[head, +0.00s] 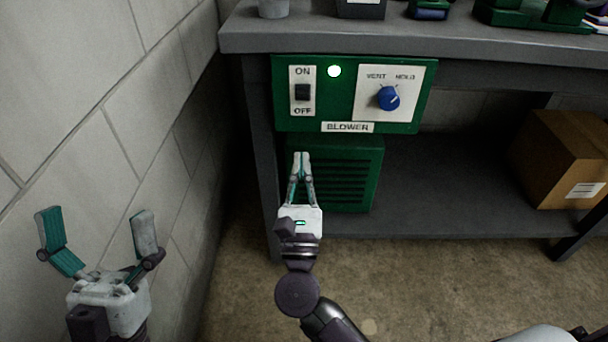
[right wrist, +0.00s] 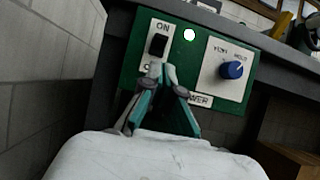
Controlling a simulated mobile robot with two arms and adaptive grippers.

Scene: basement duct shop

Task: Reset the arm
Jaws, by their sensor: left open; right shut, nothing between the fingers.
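My right gripper (head: 302,157) is shut and empty, pointing up in front of the green blower unit (head: 360,185) below the control panel. In the right wrist view its closed fingertips (right wrist: 170,72) show just below the black switch (right wrist: 157,45). My left gripper (head: 97,225) is open and empty at the lower left, near the block wall.
A grey workbench (head: 400,40) spans the top, with several items on it. A cardboard box (head: 566,160) sits on the lower shelf (head: 440,200) at right. The white block wall (head: 100,110) stands close on the left. Bare floor (head: 430,280) lies in front of the bench.

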